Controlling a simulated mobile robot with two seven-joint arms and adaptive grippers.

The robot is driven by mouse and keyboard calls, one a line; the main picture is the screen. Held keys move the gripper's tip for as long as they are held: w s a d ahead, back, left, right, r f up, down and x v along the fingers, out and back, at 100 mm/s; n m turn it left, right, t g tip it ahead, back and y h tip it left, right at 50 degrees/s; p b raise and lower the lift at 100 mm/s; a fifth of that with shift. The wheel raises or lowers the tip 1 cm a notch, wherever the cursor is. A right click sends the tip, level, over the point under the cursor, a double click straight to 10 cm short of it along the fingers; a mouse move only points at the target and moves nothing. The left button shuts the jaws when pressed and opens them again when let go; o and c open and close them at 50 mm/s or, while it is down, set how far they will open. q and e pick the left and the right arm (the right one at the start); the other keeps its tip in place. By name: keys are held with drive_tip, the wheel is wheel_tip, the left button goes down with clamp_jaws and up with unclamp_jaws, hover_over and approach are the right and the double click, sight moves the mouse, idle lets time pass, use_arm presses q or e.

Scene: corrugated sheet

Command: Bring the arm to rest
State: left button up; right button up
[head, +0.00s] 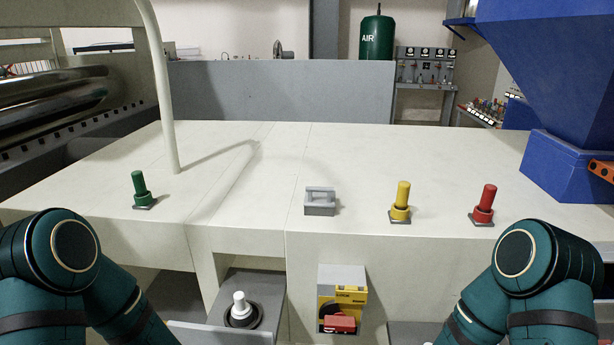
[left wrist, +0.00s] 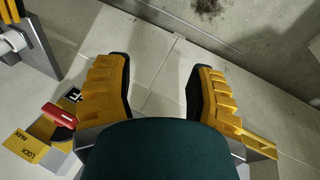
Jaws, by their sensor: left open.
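My left arm (head: 60,265) comes in at the lower left of the head view, and its gripper is below that picture. In the left wrist view my left gripper (left wrist: 157,85) is open, with its two yellow ribbed fingers apart and nothing between them. Bare pale floor shows beyond the fingertips. My right arm (head: 535,270) is at the lower right of the head view, its gripper out of that picture. A yellow and grey part (left wrist: 38,45) at the upper left of the left wrist view resembles a gripper, but is cut off.
A yellow lock box (head: 342,279) holds a red piece (head: 340,324) in the front panel. The pale top carries a green (head: 139,186), a yellow (head: 401,200) and a red knob (head: 485,203), and a grey handle block (head: 320,200). A blue hopper (head: 570,165) stands right.

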use_arm(q)
wheel_tip(320, 180, down, 8)
drive_tip(key=s+d+n+b, duration=0.1)
drive_tip(key=s+d+b, duration=0.1)
drive_tip(key=b, duration=0.3)
drive_tip(key=shift+s+d+r, duration=0.2)
idle(0.6)
